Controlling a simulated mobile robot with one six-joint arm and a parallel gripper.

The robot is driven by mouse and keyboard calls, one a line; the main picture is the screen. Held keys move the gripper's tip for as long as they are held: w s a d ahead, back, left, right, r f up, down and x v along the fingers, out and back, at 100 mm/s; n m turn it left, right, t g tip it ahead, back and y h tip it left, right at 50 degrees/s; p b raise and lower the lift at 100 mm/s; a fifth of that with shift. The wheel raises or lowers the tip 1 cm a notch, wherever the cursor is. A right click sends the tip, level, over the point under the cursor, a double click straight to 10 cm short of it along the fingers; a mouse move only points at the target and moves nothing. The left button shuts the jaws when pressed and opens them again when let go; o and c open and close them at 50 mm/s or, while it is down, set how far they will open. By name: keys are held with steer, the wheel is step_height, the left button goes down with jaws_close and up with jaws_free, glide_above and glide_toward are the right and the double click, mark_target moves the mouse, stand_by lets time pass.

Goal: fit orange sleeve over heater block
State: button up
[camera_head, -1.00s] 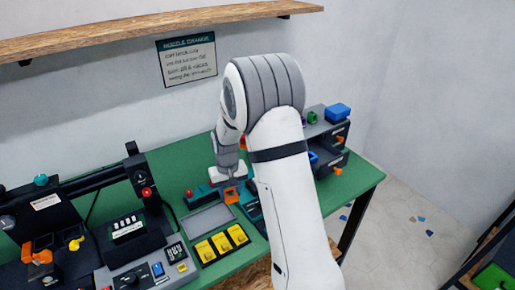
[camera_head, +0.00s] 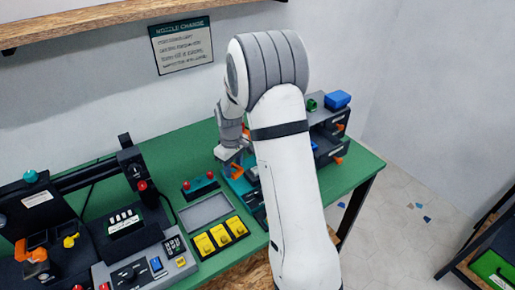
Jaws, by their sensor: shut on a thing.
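My gripper (camera_head: 231,158) is small in the head view, pointing down above the green bench behind my upper arm. It is shut on the orange sleeve (camera_head: 236,171), which shows just below the fingers at the left edge of my arm. The sleeve is above or beside a teal holder, partly hidden by my arm; I cannot tell whether they touch. A printer's dark print head (camera_head: 132,160) with a red part below it stands to the left, apart from my gripper. I cannot make out the heater block for sure.
A teal stand with red knobs (camera_head: 200,187), a grey tray (camera_head: 206,211) and yellow blocks (camera_head: 220,237) lie left of my arm. A drawer unit (camera_head: 330,138) with orange handles stands at right. A wooden shelf (camera_head: 85,25) overhangs the bench.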

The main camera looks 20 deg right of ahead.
steer(key=d+r+n, duration=0.1)
steer(key=d+n, duration=0.1)
steer(key=n, duration=0.2)
steer(key=d+r+n, duration=0.1)
steer(key=d+n, duration=0.1)
steer(key=n, duration=0.1)
steer(key=d+r+n, duration=0.2)
steer(key=d+n, duration=0.1)
steer(key=n, duration=0.1)
steer(key=shift+w+n, duration=0.25)
steer(key=shift+n, duration=0.05)
steer(key=shift+d+f+n+b, duration=0.2)
steer(key=shift+f+n+b, duration=0.25)
steer(key=shift+f+b, duration=0.3)
steer(key=shift+d+f+n+b, duration=0.25)
steer(key=shift+f+n+b, duration=0.25)
steer(key=shift+f, duration=0.45)
steer(key=shift+d+f+n+b, duration=0.2)
steer(key=shift+f+n+b, duration=0.15)
steer(key=shift+f+b, duration=0.45)
steer(key=shift+d, duration=0.1)
steer(key=shift+f+b, duration=0.75)
steer(key=shift+f, duration=0.4)
steer(key=o, duration=1)
steer(key=shift+r, duration=0.1)
